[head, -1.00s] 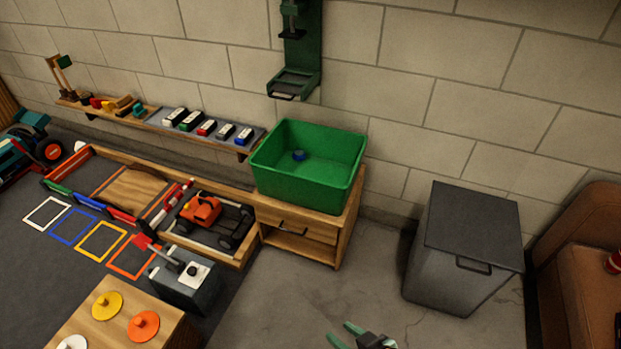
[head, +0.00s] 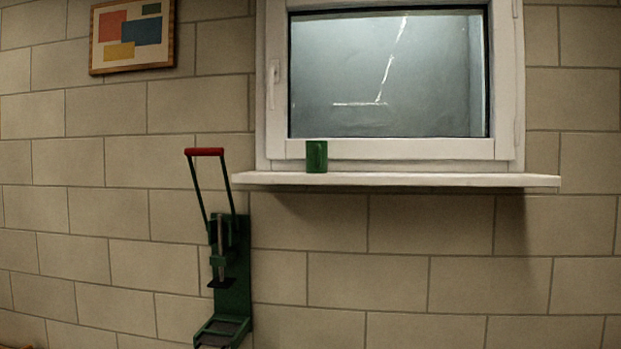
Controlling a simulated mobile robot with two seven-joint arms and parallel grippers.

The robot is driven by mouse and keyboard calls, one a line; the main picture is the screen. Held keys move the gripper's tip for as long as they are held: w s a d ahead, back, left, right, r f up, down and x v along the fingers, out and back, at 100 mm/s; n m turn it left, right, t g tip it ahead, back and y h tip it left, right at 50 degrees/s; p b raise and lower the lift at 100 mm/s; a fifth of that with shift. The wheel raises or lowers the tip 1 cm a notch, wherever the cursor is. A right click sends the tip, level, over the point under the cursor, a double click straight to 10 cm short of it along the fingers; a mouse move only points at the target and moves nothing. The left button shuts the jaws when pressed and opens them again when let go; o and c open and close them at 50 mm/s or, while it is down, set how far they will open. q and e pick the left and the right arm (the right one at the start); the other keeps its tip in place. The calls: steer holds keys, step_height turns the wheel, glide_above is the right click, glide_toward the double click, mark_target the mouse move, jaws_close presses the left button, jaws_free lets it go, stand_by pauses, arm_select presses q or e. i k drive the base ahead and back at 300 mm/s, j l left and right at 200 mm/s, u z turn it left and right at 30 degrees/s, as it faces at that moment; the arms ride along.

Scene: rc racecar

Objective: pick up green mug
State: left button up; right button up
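A small green mug (head: 316,157) stands upright on the white window sill (head: 400,180), left of the sill's middle and in front of the window frame. No handle can be made out on it. Neither of my grippers is in the head view now.
A closed white-framed window (head: 390,75) is behind the sill. A green wall-mounted press with a red-gripped lever (head: 232,270) hangs below and left of the sill. A framed picture (head: 132,36) hangs at the upper left. The rest of the sill is clear.

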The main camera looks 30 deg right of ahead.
mark_target(316, 151)
steer(key=i, duration=0.45)
steer(key=i+j+z, duration=0.15)
steer(key=i+z, duration=0.15)
steer(key=i+j+z, duration=0.35)
steer(key=i+l, duration=0.1)
steer(key=i, duration=0.05)
